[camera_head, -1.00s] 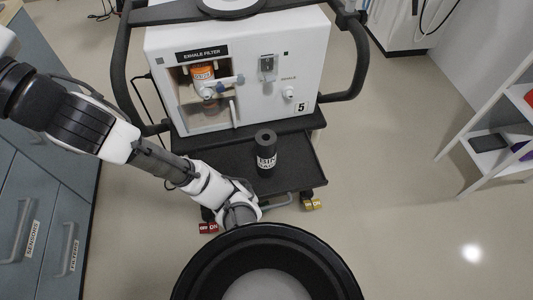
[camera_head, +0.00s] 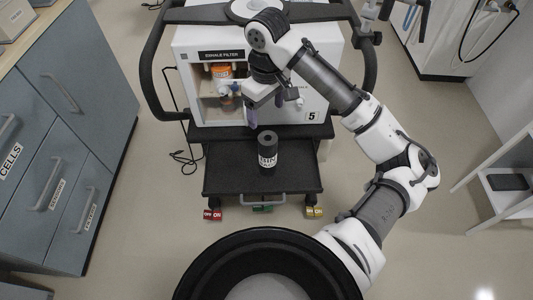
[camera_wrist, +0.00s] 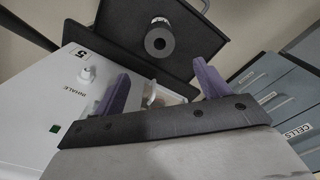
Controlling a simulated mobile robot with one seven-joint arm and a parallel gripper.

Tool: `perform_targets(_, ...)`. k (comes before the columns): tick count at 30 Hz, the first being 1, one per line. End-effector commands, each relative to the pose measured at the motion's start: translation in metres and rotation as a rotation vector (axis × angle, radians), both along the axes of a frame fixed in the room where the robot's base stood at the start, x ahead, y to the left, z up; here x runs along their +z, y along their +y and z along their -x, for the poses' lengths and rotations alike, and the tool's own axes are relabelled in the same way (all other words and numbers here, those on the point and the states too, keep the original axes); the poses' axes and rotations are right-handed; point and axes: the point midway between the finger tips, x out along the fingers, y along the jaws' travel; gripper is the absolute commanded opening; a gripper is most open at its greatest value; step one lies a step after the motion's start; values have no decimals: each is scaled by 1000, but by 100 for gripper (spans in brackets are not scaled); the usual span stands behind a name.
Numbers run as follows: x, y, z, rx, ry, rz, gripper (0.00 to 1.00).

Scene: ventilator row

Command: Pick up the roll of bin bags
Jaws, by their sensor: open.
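The roll of bin bags is a black cylinder (camera_head: 267,153) with a white printed label, standing upright on the black lower shelf (camera_head: 225,180) of the ventilator cart. It also shows in the wrist view (camera_wrist: 158,42), where its hollow end faces the camera. My gripper (camera_head: 268,110) is above and behind the roll, in front of the ventilator's white face. In the wrist view my gripper's two purple fingers (camera_wrist: 160,88) are spread apart with nothing between them, and the roll lies beyond them, untouched.
The white ventilator (camera_head: 190,55) has an open bay with an orange-topped filter (camera_head: 221,72) and black side handles. Grey drawers (camera_head: 60,150) stand left, a white shelf rack (camera_head: 500,185) right.

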Motion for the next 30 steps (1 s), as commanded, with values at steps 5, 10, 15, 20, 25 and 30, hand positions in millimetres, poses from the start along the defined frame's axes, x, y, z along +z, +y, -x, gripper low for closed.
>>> perform_targets(5,-25,-5,3,-6,20,9,75)
perform_targets(10,-60,-4,3,-6,17,7,75)
perform_targets(15,-81,-4,3,-5,15,7,75)
perform_targets(20,-90,-4,3,-6,13,8,75)
perform_targets(25,-112,-5,6,-7,15,6,75)
perform_targets(30,-134,-4,6,-5,15,7,75)
